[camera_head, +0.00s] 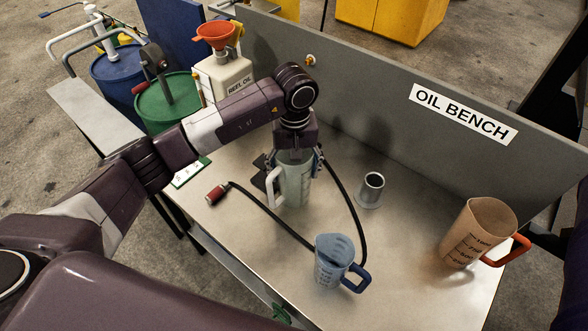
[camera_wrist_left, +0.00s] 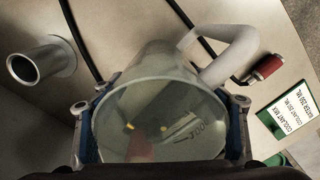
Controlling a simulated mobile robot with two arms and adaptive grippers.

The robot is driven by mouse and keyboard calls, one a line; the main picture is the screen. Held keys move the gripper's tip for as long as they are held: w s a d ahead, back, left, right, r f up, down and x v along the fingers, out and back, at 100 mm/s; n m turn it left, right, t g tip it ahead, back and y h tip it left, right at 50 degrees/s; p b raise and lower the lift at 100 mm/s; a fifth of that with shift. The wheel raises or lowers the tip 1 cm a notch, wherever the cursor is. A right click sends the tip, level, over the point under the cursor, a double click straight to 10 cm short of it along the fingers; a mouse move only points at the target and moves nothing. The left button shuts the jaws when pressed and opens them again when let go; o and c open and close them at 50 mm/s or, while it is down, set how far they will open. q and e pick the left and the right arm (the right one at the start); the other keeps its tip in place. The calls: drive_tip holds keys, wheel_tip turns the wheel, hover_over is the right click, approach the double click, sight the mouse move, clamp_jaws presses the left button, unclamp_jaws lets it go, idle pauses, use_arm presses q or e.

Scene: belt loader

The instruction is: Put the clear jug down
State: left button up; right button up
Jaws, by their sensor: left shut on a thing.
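The clear jug (camera_head: 293,186) is greenish and see-through with a white handle. It is upright on or just above the bench top; I cannot tell if its base touches. My left gripper (camera_head: 296,164) comes down from above and is shut on the jug, a finger on each side of its upper part. In the left wrist view the jug (camera_wrist_left: 160,120) fills the middle, and the gripper's (camera_wrist_left: 160,125) blue-grey fingers flank its rim. The jug looks empty. My right gripper is not in view.
The bench (camera_head: 400,285) also holds a blue-handled jug (camera_head: 331,266), a metal cup (camera_head: 371,190), a brown jug (camera_head: 478,232) and a black hose with a red end (camera_head: 216,195). A reel oil can with an orange funnel (camera_head: 216,36) stands behind left. Bench space right of the cup is clear.

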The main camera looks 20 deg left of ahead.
use_arm(q)
drive_tip(key=o, duration=1.2)
drive_tip(key=shift+o, duration=0.2)
